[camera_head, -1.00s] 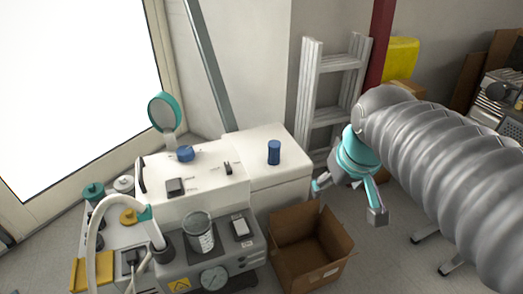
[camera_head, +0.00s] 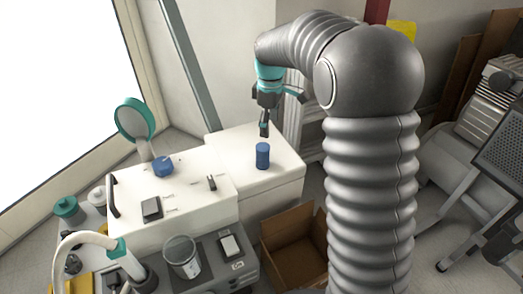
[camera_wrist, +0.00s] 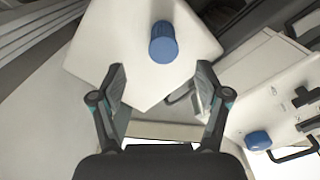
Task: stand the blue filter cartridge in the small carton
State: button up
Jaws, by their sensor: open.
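The blue filter cartridge (camera_head: 262,156) stands upright on the white cabinet top (camera_head: 285,170) to the right of the compressor unit. It also shows in the wrist view (camera_wrist: 163,43), ahead of the fingertips and between their lines. My gripper (camera_head: 264,130) is open and empty above the cartridge in the head view, pointing down. Both fingers (camera_wrist: 160,78) show spread apart in the wrist view, and neither touches the cartridge. The small carton (camera_head: 294,244) stands open on the floor in front of the cabinet; its inside looks empty where visible, and my arm hides its right part.
A glass beaker (camera_head: 182,257) stands at the front.

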aim_at(265, 146)
jog(key=shift+w+a+f, duration=0.25)
jog(key=shift+f, duration=0.05)
jog(key=f, duration=0.5)
jog(key=f+b, duration=0.1)
jog(key=f, duration=0.2)
jog(key=shift+a+f, duration=0.25)
jog(key=shift+s+a+f+b, duration=0.15)
jog(key=shift+a+f, duration=0.1)
jog(key=shift+f, duration=1.05)
jog(key=shift+w+a+f+b, duration=0.1)
jog(key=shift+a+f+b, duration=0.1)
jog(key=shift+f, duration=1.1)
jog(key=shift+c, duration=0.2)
jog(key=shift+r, duration=0.1)
jog(key=c, duration=1.3)
